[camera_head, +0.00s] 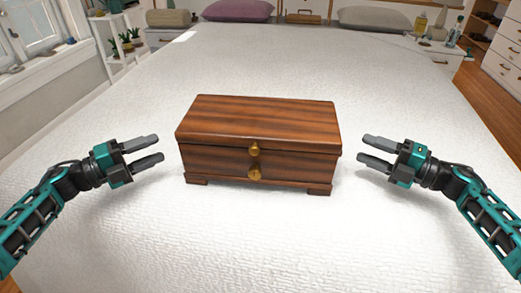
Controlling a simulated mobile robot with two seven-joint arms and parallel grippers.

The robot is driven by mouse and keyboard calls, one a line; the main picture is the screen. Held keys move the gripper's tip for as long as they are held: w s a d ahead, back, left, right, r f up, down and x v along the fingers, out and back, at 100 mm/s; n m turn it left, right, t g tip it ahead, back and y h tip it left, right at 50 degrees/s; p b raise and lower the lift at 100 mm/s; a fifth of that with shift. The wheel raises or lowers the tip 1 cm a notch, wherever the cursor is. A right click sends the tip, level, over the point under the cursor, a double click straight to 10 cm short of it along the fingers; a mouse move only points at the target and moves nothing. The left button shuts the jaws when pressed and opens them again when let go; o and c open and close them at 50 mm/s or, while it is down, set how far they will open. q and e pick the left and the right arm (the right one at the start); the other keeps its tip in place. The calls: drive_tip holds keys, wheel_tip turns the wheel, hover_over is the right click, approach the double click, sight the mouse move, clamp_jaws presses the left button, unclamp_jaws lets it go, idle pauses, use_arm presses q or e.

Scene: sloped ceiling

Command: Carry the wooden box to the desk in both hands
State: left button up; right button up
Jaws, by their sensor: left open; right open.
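The wooden box (262,140) is dark reddish brown with stripes of grain, a closed lid, two brass knobs on its front and small feet. It sits upright on the white bed (260,235). My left gripper (160,148) is open and empty, a short gap to the left of the box. My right gripper (361,150) is open and empty, a short gap to the right of it. Neither gripper touches the box. I cannot make out a desk for certain.
A purple pillow (238,10) and a grey pillow (373,19) lie at the bed's far end, with a small brown case (303,18) between them. A plant shelf (113,40) stands at the far left, white drawers (503,60) at the right. The bed around the box is clear.

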use_arm(q)
drive_tip(key=x, duration=0.6)
use_arm(e)
drive_tip(key=x, duration=0.6)
use_arm(q)
drive_tip(key=shift+a, duration=0.1)
clamp_jaws()
use_arm(e)
clamp_jaws()
use_arm(q)
drive_tip(key=shift+f, duration=0.1)
use_arm(e)
drive_tip(key=shift+d, duration=0.1)
use_arm(q)
drive_tip(key=shift+w+r, duration=0.1)
drive_tip(key=shift+r, duration=0.25)
use_arm(e)
drive_tip(key=shift+r, duration=0.35)
